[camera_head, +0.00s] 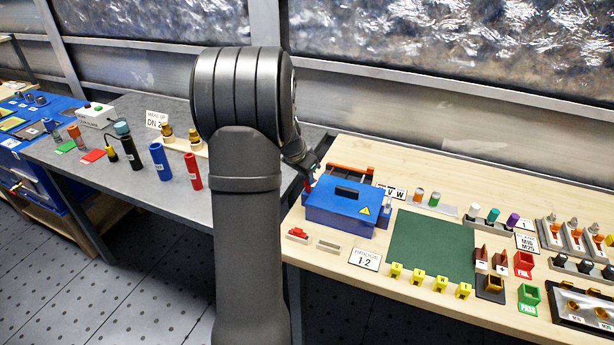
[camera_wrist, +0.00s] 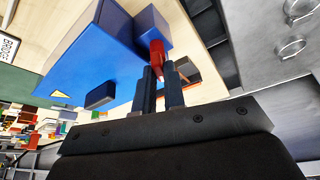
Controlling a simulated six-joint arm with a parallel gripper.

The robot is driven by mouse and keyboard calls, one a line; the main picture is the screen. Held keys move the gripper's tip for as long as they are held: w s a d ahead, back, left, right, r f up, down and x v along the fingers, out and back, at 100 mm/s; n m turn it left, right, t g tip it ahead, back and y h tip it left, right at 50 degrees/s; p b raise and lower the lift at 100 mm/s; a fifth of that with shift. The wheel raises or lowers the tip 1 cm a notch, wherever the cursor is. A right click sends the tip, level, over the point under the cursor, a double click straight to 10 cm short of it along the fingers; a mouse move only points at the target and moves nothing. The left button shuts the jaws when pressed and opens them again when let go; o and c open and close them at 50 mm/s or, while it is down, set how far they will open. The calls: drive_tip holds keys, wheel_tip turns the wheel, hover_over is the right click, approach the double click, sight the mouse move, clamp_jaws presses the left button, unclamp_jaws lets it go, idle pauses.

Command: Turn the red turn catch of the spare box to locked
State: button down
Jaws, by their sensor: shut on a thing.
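The spare box (camera_head: 343,206) is blue, with a dark handle and a yellow warning triangle on top; it also shows in the wrist view (camera_wrist: 92,60). The red turn catch (camera_wrist: 157,50) is at a small blue block on the box's side. My gripper (camera_wrist: 160,72) has its two dark fingers shut on the red catch. In the head view my gripper (camera_head: 309,181) is at the box's left end, and only a bit of red shows there. The fingers hide part of the catch, and I cannot tell its locked or unlocked position.
A green mat (camera_head: 432,247) lies right of the box. A red part and a grey part lie in front of the box, near a "BRIDGE 1-2" label (camera_head: 364,259). An orange-red rack (camera_head: 350,171) stands behind it. Left of the box is a gap between the tables.

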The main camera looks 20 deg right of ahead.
drive_tip(key=m+g, duration=0.1)
drive_tip(key=m, duration=0.2)
drive_tip(key=shift+w+m, duration=0.15)
drive_tip(key=shift+m, duration=0.15)
drive_tip(key=m+g, duration=0.1)
drive_tip(key=m, duration=0.2)
drive_tip(key=shift+m+g, duration=0.3)
drive_tip(key=shift+g, duration=0.1)
drive_tip(key=m+g, duration=0.1)
drive_tip(key=m, duration=0.2)
drive_tip(key=m+g, duration=0.1)
drive_tip(key=m, duration=0.2)
drive_tip(key=shift+w+y, duration=0.2)
drive_tip(key=shift+y, duration=0.2)
drive_tip(key=c, duration=1.5)
unclamp_jaws()
